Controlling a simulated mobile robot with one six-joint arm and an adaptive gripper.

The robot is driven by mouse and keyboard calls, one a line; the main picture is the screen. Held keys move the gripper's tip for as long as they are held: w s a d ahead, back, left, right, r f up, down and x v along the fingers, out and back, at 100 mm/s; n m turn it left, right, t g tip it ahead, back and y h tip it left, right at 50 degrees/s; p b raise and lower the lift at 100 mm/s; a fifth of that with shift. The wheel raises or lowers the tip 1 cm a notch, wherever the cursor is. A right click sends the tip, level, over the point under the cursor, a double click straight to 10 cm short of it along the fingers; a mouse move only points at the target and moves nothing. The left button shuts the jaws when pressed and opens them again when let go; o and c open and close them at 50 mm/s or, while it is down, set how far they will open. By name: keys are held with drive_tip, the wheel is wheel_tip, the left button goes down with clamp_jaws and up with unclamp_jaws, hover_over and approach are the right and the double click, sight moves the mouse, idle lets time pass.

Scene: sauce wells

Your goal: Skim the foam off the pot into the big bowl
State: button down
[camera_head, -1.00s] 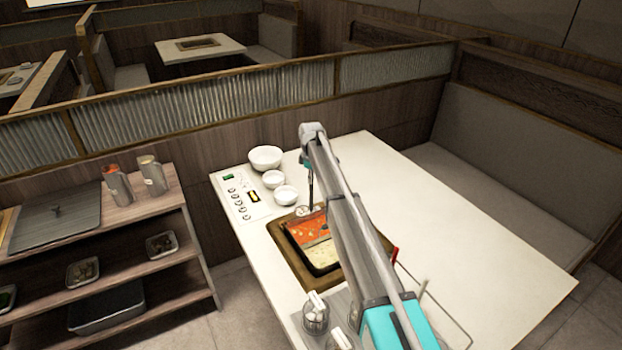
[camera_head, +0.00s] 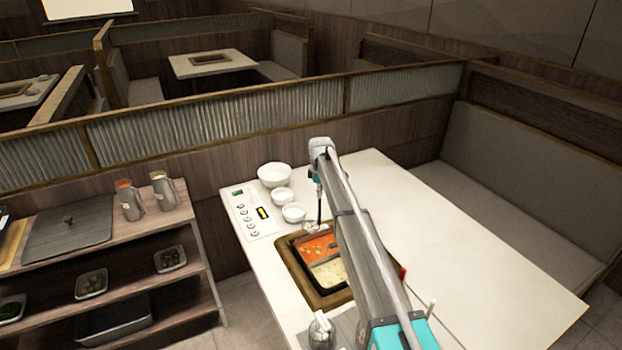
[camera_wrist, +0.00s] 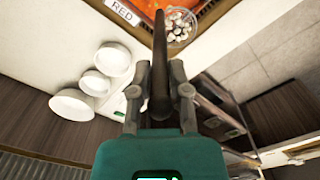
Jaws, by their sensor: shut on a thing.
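My gripper (camera_wrist: 155,92) is shut on the dark handle of a skimmer (camera_wrist: 159,60). In the head view the skimmer (camera_head: 319,207) hangs down to a whitish end at the pot's back edge. In the wrist view a round dish with white lumps (camera_wrist: 181,25) shows by the handle's far end, apparently the skimmer head with foam. The split pot (camera_head: 322,262) has red broth at the back and pale broth in front. White patches float on the red half. The big white bowl (camera_head: 274,175) stands at the table's back left; it also shows in the wrist view (camera_wrist: 72,104).
Two small white bowls (camera_head: 282,196) (camera_head: 294,213) stand between the big bowl and the pot. A control panel (camera_head: 249,212) lies left of them. A glass jar (camera_head: 322,332) stands at the front. The table's right side (camera_head: 460,240) is clear.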

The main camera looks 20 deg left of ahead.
drive_tip(key=shift+f+b, duration=1.15)
drive_tip(key=shift+f, duration=0.15)
drive_tip(key=shift+d+r, duration=0.1)
